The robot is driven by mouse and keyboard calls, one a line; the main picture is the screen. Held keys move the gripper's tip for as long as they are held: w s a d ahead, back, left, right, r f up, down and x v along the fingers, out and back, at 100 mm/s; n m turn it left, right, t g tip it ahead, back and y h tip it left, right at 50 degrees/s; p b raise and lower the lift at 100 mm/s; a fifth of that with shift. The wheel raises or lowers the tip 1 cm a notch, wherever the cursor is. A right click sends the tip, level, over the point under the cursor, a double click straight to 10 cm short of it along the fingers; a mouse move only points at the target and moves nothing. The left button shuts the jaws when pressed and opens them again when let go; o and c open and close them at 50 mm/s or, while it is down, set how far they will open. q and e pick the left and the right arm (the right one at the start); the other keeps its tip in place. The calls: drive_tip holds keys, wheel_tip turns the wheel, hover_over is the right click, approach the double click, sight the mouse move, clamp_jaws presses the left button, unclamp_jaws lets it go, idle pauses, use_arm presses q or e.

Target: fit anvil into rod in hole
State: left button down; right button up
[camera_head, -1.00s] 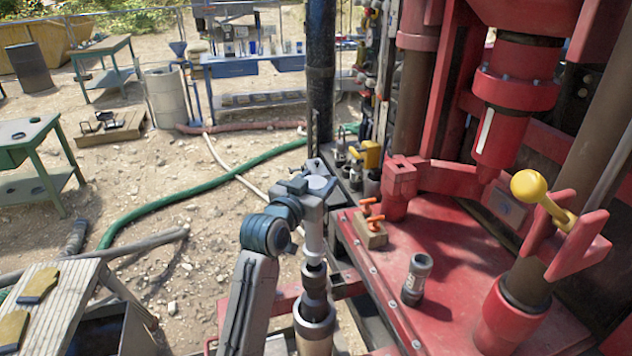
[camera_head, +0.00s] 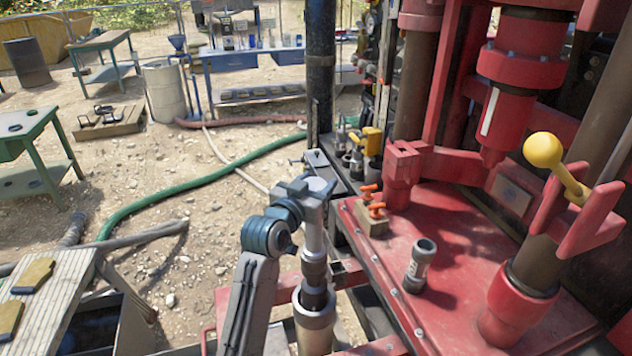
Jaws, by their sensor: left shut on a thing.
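The anvil (camera_head: 314,272) is a stepped, upright cylinder, pale grey above and dark below. My left gripper (camera_head: 314,193) is shut on its upper part and stands above the rod in the hole (camera_head: 315,318). The rod has a grey, collar-like open top at the bottom centre. The anvil's narrow dark lower end is lined up with this top and appears to reach into it; how deep, I cannot tell. My left arm hides part of the area to the left. My right gripper is not in view.
The red rig deck (camera_head: 460,250) lies to the right, with a small dark sleeve (camera_head: 419,265) standing on it. A wooden block with orange-handled valves (camera_head: 373,220) sits near its left edge. A yellow-knobbed lever (camera_head: 545,152) rises at the right.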

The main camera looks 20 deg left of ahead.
use_arm(q)
drive_tip(key=shift+r, duration=0.15)
drive_tip(key=c, duration=0.6)
unclamp_jaws()
drive_tip(key=shift+c, duration=0.2)
drive_tip(key=shift+o, duration=0.7)
drive_tip(key=shift+s, duration=0.15)
drive_tip(key=shift+f, duration=0.2)
drive_tip(key=shift+s, duration=0.25)
drive_tip(key=s+a+b, duration=0.2)
drive_tip(key=s+b, duration=0.1)
drive_tip(key=s, duration=0.7)
drive_tip(key=shift+r, duration=0.25)
